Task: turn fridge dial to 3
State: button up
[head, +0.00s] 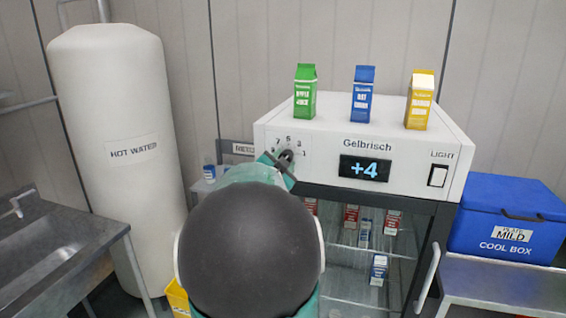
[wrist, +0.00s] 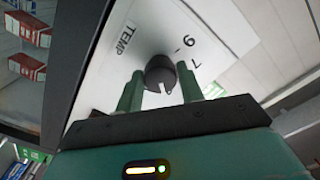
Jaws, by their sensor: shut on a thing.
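The black fridge dial (head: 287,156) is on the upper left of the white Gelbrisch fridge front panel (head: 330,142), ringed by small numerals. The display (head: 364,169) reads +4. My gripper (head: 278,168) is at the dial, partly hidden behind my own arm. In the wrist view the dial (wrist: 161,72) sits between the two green fingers of my gripper (wrist: 161,90), which are shut on it. The TEMP label and two numerals, 7 and a 6 or 9, show beside it. I cannot tell which number the dial points to.
Green (head: 305,92), blue (head: 362,94) and yellow (head: 419,100) cartons stand on the fridge top. A light switch (head: 438,176) is at the panel's right. A hot water tank (head: 115,150) and sink stand left; a blue cool box (head: 508,218) stands right.

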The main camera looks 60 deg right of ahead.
jog(key=o, duration=1)
jog(key=a, duration=0.4)
jog(key=s+a, duration=0.1)
jog(key=a, duration=0.4)
jog(key=s+a, duration=0.1)
jog(key=a, duration=0.3)
jog(key=shift+a, duration=0.35)
